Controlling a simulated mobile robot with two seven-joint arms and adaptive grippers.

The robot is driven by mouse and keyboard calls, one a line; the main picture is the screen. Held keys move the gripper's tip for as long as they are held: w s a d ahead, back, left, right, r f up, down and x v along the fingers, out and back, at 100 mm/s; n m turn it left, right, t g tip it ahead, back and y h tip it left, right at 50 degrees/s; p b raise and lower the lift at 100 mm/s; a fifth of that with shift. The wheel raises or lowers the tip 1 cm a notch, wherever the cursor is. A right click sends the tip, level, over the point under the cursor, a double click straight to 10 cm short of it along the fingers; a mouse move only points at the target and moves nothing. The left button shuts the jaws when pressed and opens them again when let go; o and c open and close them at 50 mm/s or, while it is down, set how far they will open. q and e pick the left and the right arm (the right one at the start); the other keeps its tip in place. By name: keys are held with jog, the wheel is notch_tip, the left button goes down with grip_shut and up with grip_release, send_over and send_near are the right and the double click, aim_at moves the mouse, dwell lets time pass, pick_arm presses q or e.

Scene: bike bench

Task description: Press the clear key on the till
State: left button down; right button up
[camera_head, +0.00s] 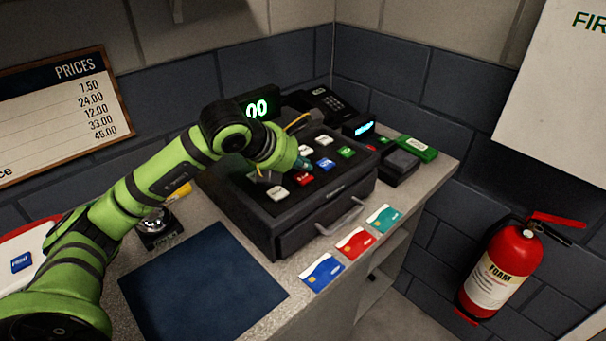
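The dark till (290,215) stands on the counter, with a green-lit display (257,108) behind it that shows zeros. Its sloped top has white, red (303,179), blue (326,165) and green (346,152) keys. The key labels are too small to read, so I cannot tell which is the clear key. My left gripper (303,164) is over the keys, its dark tip close to the red key and a white key. I cannot tell whether it touches a key, or whether its fingers are open. The wrist hides part of the keypad. My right gripper is not in view.
A black telephone (325,101) and a card reader (400,160) stand behind and right of the till. Blue, red and teal cards lie along the front edge. A dark blue mat (200,285) and a bell (155,225) are at the left. A fire extinguisher (500,270) hangs at the right.

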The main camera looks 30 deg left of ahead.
aim_at(301, 179)
pick_arm(q)
jog(key=shift+r+p, duration=1.3)
jog(key=shift+r, duration=1.4)
